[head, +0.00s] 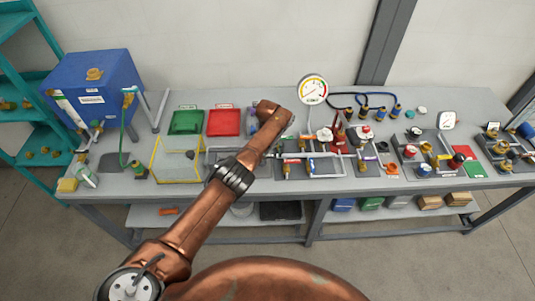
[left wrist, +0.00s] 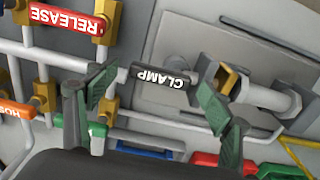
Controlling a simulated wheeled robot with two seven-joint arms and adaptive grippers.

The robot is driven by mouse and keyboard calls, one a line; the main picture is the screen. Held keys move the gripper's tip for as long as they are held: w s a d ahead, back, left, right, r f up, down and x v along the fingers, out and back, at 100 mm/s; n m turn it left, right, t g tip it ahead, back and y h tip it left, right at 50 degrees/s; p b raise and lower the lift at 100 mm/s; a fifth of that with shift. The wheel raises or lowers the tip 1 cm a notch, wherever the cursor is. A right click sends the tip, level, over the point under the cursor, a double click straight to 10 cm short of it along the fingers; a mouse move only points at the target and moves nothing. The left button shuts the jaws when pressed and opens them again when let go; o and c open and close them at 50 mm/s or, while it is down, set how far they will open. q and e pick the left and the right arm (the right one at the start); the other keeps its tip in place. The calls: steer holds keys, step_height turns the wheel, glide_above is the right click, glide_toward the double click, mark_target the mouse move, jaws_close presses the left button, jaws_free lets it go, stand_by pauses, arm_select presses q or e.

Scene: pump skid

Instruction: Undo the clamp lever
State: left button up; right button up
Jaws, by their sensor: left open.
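The clamp lever (left wrist: 160,82), a short black handle with white CLAMP lettering, shows in the left wrist view, where its label appears upside down. It runs toward a grey bracket with a brass block (left wrist: 229,82) and a pale pipe. My left gripper (left wrist: 157,95) is open, one green-padded finger on each side of the lever in the picture. I see no clear contact, and the depth between pads and lever is hard to judge. In the head view my left gripper (head: 284,132) is over the middle of the bench, mostly hidden by its own wrist, and the lever cannot be made out.
A red RELEASE handle (left wrist: 72,18) and an orange handle (left wrist: 16,108) sit on pipework close by. A pressure gauge (head: 312,90) stands behind the gripper. Green (head: 187,122) and red (head: 223,122) trays lie to the left; crowded valves stand to the right.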

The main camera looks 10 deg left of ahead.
mark_target(268, 156)
arm_select(q)
steer(key=shift+r, duration=0.1)
step_height(268, 156, up, 12)
stand_by(0.5)
stand_by(0.5)
